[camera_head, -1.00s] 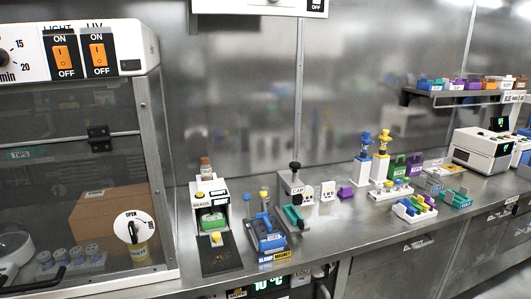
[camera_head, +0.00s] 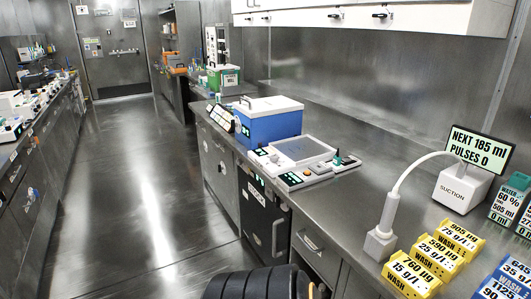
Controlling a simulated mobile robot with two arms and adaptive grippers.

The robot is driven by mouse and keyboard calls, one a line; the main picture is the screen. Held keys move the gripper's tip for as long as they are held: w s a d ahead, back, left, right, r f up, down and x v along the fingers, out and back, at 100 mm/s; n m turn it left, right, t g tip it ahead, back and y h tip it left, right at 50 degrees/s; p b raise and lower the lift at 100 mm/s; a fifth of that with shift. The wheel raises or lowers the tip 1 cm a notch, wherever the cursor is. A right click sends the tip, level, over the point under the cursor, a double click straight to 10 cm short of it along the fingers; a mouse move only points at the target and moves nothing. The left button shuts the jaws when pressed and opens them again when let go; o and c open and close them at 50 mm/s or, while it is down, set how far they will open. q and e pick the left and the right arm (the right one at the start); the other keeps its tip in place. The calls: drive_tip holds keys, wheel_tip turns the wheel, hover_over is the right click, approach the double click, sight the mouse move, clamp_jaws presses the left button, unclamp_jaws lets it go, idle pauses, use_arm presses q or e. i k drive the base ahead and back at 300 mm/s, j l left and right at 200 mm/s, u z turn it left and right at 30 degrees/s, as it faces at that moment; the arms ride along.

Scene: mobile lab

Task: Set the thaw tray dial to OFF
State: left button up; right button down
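A low white device with a flat grey plate (camera_head: 303,149) sits on the right-hand counter, beside a blue box. It may be the thaw tray, but no name on it is readable. A small dark knob (camera_head: 338,160) stands at its right end; its setting is too small to read. A small lit panel (camera_head: 291,179) is on its front edge. Neither of my grippers shows in this view.
The blue box with a white lid (camera_head: 268,119) stands left of the device. A suction unit (camera_head: 461,188) with a curved hose and yellow wash blocks (camera_head: 448,246) stand nearer on the right. White cupboards (camera_head: 390,14) hang above. The aisle floor (camera_head: 150,190) is clear.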

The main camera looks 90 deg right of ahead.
sight(274, 158)
drive_tip(key=z, duration=3)
